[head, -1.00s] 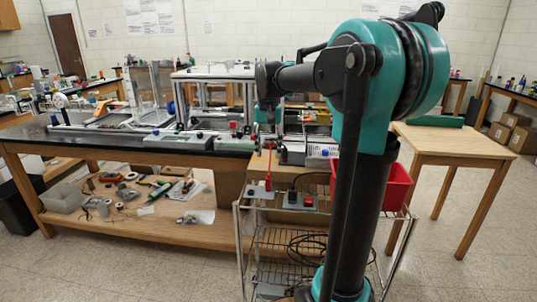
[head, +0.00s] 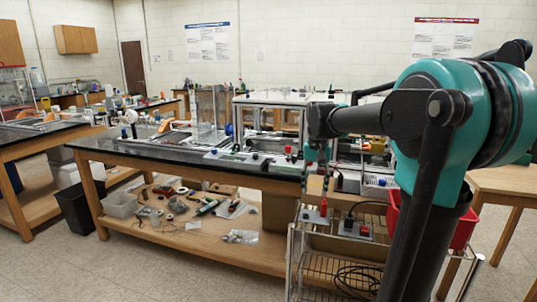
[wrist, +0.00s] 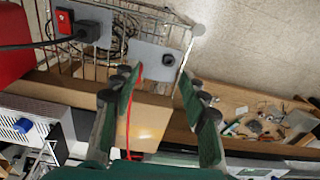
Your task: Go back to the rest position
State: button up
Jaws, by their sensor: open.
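My gripper (wrist: 158,84) is open and empty in the wrist view, its two green fingers spread apart above the wire cart and the bench shelf. In the head view my arm reaches left from the teal shoulder, and the gripper (head: 316,168) hangs down near the front edge of the black-topped bench (head: 190,160). Its fingers are small and dark there. A red cable shows between the fingers in the wrist view, and I cannot tell its distance from them.
A wire cart (head: 330,262) stands in front, holding a grey switch box (head: 355,230) and a red bin (head: 462,228). Loose tools and a grey tub (head: 120,205) lie on the bench's lower shelf (head: 175,240). Open floor (head: 60,265) lies at the left.

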jog(key=s+d+f+n+t, duration=0.1)
jog(key=s+d+f+t, duration=0.1)
jog(key=s+f, duration=0.8)
jog(key=s+d+f+n+t, duration=0.1)
jog(key=s+f+n, duration=0.1)
jog(key=s+f, duration=0.8)
jog(key=shift+s+d+f+t, duration=0.35)
jog(key=shift+f+t, duration=0.05)
jog(key=shift+f, duration=0.35)
